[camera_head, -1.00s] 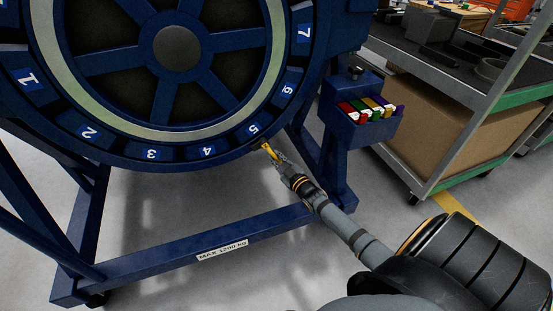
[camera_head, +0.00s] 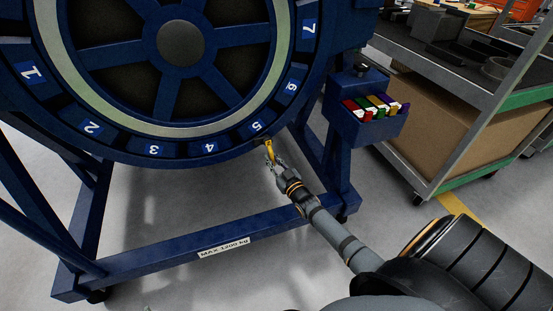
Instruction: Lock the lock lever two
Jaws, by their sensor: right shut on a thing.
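The blue ring (camera_head: 180,158) of the turbofan stand carries white-on-blue number labels. Label two (camera_head: 91,128) is at the lower left, and no lever can be made out beside it. A yellow lever (camera_head: 268,148) hangs from the ring's lower edge just below label five (camera_head: 257,126). It points down and slightly right. My right gripper (camera_head: 272,162) comes up from the lower right and is shut on the lower end of this yellow lever. The fingers partly hide the lever's end. My left gripper is not in view.
The blue stand's lower beam (camera_head: 150,262) crosses below the gripper. A blue bin with coloured items (camera_head: 374,122) sits right of the ring, close to my right arm. A cart with a cardboard box (camera_head: 440,130) stands farther right.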

